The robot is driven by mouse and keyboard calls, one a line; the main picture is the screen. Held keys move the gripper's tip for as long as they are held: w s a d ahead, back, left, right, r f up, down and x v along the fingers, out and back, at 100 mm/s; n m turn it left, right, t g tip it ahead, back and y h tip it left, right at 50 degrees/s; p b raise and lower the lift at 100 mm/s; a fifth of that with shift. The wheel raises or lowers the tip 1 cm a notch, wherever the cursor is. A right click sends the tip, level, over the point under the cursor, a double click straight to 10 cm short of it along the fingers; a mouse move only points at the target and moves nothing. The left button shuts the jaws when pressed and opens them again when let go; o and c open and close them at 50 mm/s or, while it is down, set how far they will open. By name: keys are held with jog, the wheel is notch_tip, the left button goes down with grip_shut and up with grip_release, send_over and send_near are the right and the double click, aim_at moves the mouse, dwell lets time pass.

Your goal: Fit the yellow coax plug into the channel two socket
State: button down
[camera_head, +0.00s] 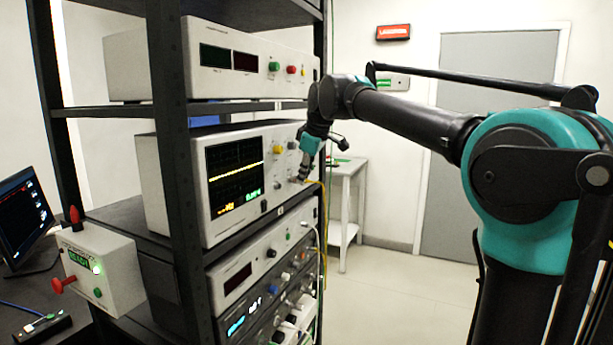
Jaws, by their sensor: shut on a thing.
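The oscilloscope-like instrument (178,186) with a dark screen and a yellow trace stands on the middle rack shelf. Its front panel carries several knobs and sockets along its right part. My gripper (301,179) is at the lower right of that panel, close in front of it, and is shut on the yellow coax plug. The plug itself is mostly hidden by the fingers and too small to make out. A yellow cable (324,200) hangs down from the gripper. I cannot tell which socket is channel two, or whether the plug touches one.
The black rack post (172,150) stands in front of the instruments. Another instrument (225,60) sits above, and more units with cables (235,285) sit below. A small white table (346,172) is behind; the floor at right is clear.

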jog(key=shift+a, duration=0.1)
jog(key=c, duration=1.5)
grip_release()
jog(key=shift+o, duration=0.2)
jog(key=v, duration=1.2)
